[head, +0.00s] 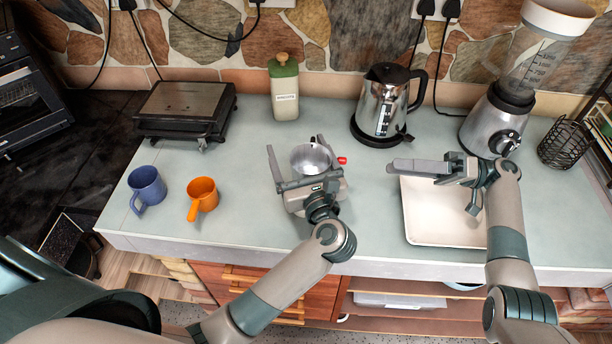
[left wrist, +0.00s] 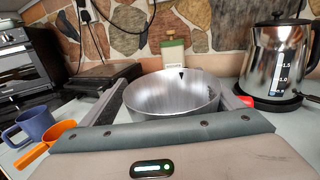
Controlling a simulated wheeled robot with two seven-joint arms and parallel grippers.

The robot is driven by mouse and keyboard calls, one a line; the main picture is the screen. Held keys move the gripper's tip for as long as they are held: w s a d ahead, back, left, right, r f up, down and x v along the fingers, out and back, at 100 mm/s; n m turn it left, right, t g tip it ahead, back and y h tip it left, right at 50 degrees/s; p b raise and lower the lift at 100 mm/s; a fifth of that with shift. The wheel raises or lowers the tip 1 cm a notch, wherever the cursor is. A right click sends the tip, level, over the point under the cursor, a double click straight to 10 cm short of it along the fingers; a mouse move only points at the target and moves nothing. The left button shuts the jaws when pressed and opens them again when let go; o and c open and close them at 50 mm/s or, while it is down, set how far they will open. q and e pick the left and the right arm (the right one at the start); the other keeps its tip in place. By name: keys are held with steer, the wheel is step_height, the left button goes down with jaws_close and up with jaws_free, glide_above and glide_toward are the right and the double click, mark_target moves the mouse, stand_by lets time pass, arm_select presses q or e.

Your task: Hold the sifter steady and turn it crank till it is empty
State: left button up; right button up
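The sifter (head: 311,158) is a round metal cup with a red crank knob (head: 342,160) on its right side. It stands upright on the counter, and its inside looks bare metal in the left wrist view (left wrist: 172,95). My left gripper (head: 296,150) is open, one finger on each side of the sifter; the left finger shows a gap in the head view. I cannot tell whether the right finger touches. The sifter's lower part is hidden behind my gripper. My right gripper (head: 400,165) points left over the white tray, clear of the crank; its fingers overlap in view.
A white tray (head: 418,230) lies right of the sifter. An orange mug (head: 203,194) and a blue mug (head: 148,186) stand left. Behind are a green-topped canister (head: 285,95), a kettle (head: 382,105) and a scale-like appliance (head: 185,105). A blender (head: 495,120) stands at right.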

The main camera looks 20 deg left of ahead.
arm_select(q)
steer(key=shift+d+f, duration=0.1)
steer(key=shift+s+d+f, duration=0.1)
steer(key=shift+s+d, duration=0.2)
steer(key=shift+s, duration=0.1)
steer(key=v, duration=1.1)
steer(key=shift+r, duration=0.25)
